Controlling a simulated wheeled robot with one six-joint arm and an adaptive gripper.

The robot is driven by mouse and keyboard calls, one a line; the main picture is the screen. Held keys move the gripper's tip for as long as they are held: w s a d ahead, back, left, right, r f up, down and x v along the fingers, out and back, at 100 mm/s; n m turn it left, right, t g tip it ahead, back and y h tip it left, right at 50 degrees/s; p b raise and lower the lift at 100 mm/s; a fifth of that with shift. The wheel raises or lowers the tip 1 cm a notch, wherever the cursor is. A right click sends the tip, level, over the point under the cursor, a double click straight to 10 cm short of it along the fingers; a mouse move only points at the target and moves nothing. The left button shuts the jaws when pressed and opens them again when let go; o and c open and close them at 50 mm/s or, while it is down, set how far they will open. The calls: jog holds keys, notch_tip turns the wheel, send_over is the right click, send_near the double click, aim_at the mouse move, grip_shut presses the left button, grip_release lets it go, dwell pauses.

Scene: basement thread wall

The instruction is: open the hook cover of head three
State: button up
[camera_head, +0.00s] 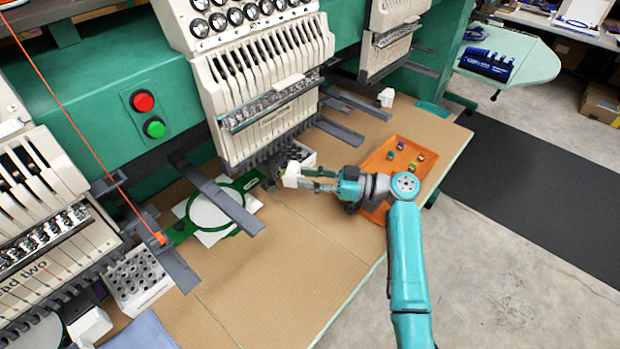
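The middle sewing head (262,85) stands right of the head whose label ends in "two", so I take it as head three; its own label is not readable. A small white block (291,175), which looks like its hook cover, sits low in front of this head. A similar white block shows at the left head (90,325). My gripper (306,179) reaches in from the right, with its fingertips at the white block's right side. The fingers look slightly apart. Whether they touch or grip the block cannot be told at this size.
A grey arm (225,203) juts over a green hoop (190,212) left of my gripper. An orange tray (385,150) with several small spools lies right, partly under my arm. The brown tabletop (300,260) in front is clear.

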notch_tip(320, 180, up, 10)
dwell(0.5)
jog(key=shift+o, duration=0.3)
jog(key=shift+f, duration=0.1)
jog(key=o, duration=0.4)
jog(key=s+d+f+m+t+h, duration=0.15)
jog(key=d+f+m+t, duration=0.35)
jog(key=m, duration=0.6)
jog(key=s+d+f+m+t+h, duration=0.1)
jog(key=s+d+f+m+t, duration=0.15)
jog(key=f+m, duration=0.6)
jog(key=w+a+m, duration=0.1)
jog(key=a, duration=0.2)
jog(key=w+a+r+m, duration=0.1)
jog(key=w+a, duration=0.1)
jog(key=a, duration=0.1)
jog(key=w+a+r+m+g, duration=0.1)
jog(key=a, duration=0.2)
jog(key=shift+w+a+r+y, duration=0.1)
jog(key=shift+w+a+y, duration=0.05)
jog(key=shift+a+y, duration=0.1)
